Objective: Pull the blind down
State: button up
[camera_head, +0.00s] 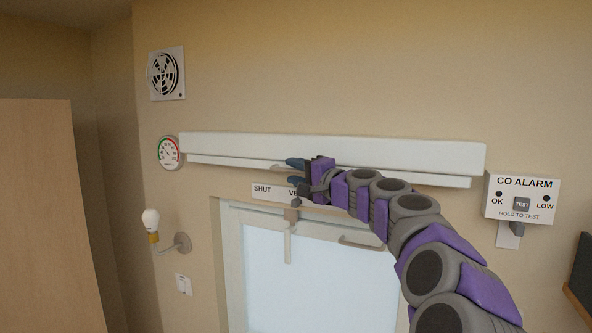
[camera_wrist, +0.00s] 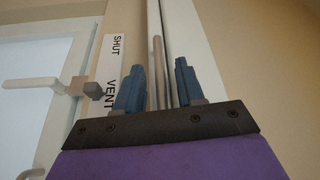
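The blind is rolled up in a long white cassette (camera_head: 240,145) on the wall above the window. Its white bottom bar (camera_head: 225,161) runs along just beneath the cassette. A thin grey pull handle (camera_head: 282,167) is on the bar, partly hidden by my gripper; in the wrist view it is a rod (camera_wrist: 158,70). My gripper (camera_head: 296,172) is at the handle with its blue fingers apart. In the wrist view the rod appears between the two fingers (camera_wrist: 160,85), with gaps beside it. I cannot tell whether either finger touches it.
Below is a white-framed window (camera_head: 320,275) with a lever (camera_head: 289,240) and a SHUT/VENT label (camera_head: 263,190). A CO alarm (camera_head: 522,197) is at the right. A gauge (camera_head: 170,153), fan vent (camera_head: 166,73) and bulb lamp (camera_head: 151,222) are at the left.

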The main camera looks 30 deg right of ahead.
jog(key=shift+w+a, duration=0.25)
jog(key=shift+w, duration=0.1)
jog(key=shift+d, duration=0.65)
jog(key=shift+c, duration=0.8)
grip_shut()
